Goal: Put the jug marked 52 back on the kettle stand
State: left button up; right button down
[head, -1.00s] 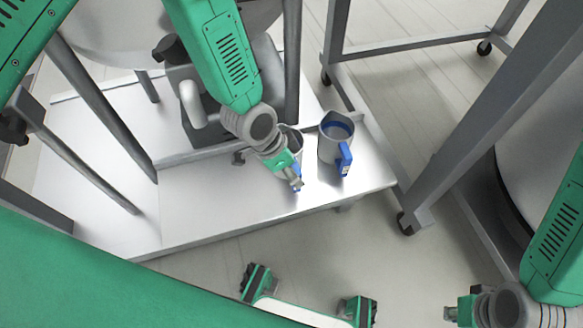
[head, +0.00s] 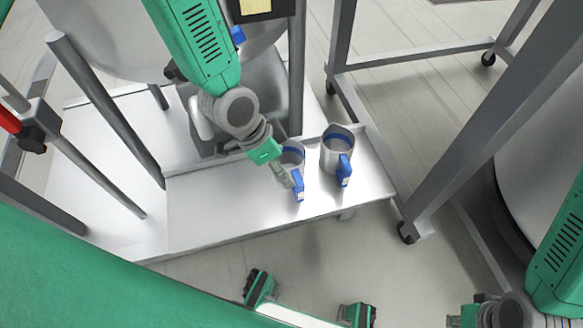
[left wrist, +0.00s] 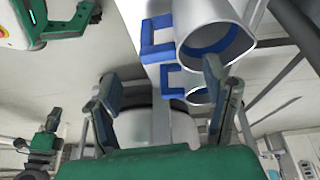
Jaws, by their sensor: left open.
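Two grey metal jugs with blue handles stand upright on a low metal platform (head: 230,215): a left jug (head: 293,160) and a right jug (head: 336,150). Pale labels show on the handles, but their numbers are too small to read. My left gripper (head: 285,182) is open beside the left jug's handle and partly hides that jug. In the left wrist view, one jug (left wrist: 213,22) looms large at the top, and the other jug (left wrist: 199,96) shows behind, its blue handle between my open fingers. My right gripper (head: 466,315) is at the bottom right, its jaws unclear.
A large round metal vessel (head: 110,40) on slanted legs stands over the platform at the left. A wheeled grey frame (head: 410,50) stands to the right, with a caster (head: 408,232) near the platform's corner. Open floor (head: 400,285) lies in front.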

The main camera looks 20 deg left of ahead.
pick_arm(q)
jog(key=s+a+f+n+y, duration=0.1)
jog(key=s+a+f+n, duration=0.1)
jog(key=s, duration=0.4)
jog(key=s+a+f+n+g+y, duration=0.1)
jog(key=s+a+f+n, duration=0.2)
jog(key=s+a, duration=0.4)
jog(key=s+a+f+n+y, duration=0.1)
jog(key=s+a+f+n, duration=0.1)
jog(key=s+a+n, duration=0.3)
jog(key=shift+s+a+f+g+y+p, duration=0.3)
jog(key=shift+s+y+p, duration=0.1)
jog(key=shift+s, duration=0.25)
